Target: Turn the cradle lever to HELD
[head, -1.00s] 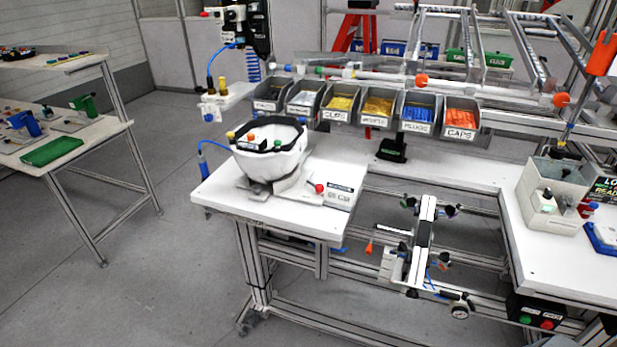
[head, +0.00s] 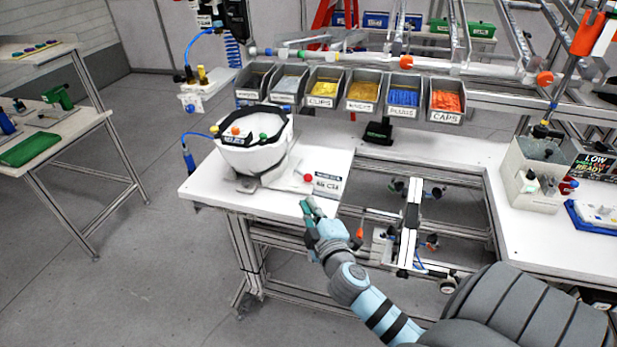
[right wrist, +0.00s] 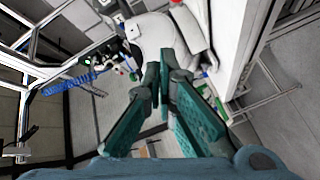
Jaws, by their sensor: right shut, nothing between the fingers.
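The white helmet shell (head: 255,157) sits in its cradle (head: 248,184) on the left part of the white bench, with coloured knobs at its dark rim. A red ball knob (head: 308,178), apparently the cradle lever's end, stands right of the shell beside a printed card (head: 328,184); the lettering is too small to read. My right gripper (head: 307,205) is at the bench's front edge, just below the red knob in the picture and apart from it. Its teal fingers also show in the right wrist view (right wrist: 163,70), shut and empty. My left gripper is not in view.
Labelled bins (head: 404,93) stand along the back of the bench. A blue-handled tool (head: 189,160) hangs at the left edge. A grey box (head: 530,175) and a blue tray (head: 597,220) are on the right bench. Between the benches is an open gap with a frame fixture (head: 410,225).

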